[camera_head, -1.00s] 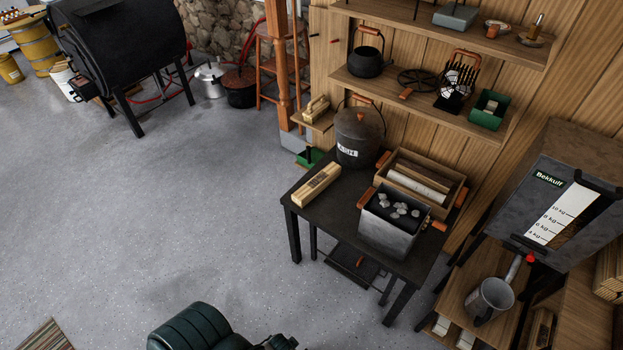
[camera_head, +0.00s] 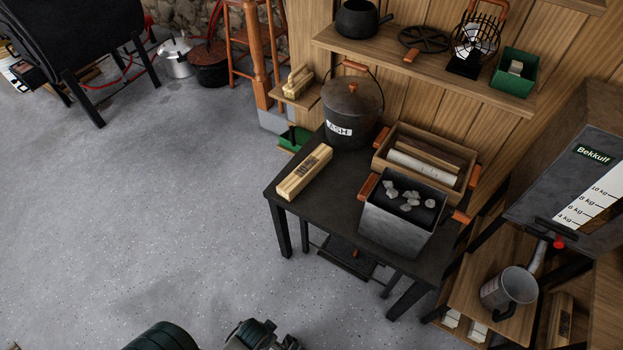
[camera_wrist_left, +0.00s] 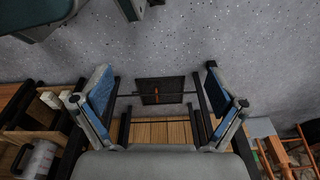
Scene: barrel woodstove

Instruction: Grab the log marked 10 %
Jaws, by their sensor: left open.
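A second pale log with dark marking (camera_head: 565,318) stands at the lower right, also unreadable. My left gripper (camera_wrist_left: 158,70) is open and empty in the left wrist view, its blue-padded fingers spread wide above the floor. No log shows between them. In the head view only dark green parts of my own body show at the bottom edge. My right gripper is not in view.
The ash bucket (camera_head: 352,112), a wooden crate of rolls and logs (camera_head: 470,165) and a metal box of stones (camera_head: 392,232) crowd the table. A dark hopper (camera_head: 560,180) and a metal jug (camera_head: 509,290) stand right. The floor (camera_head: 160,200) left of the table is clear.

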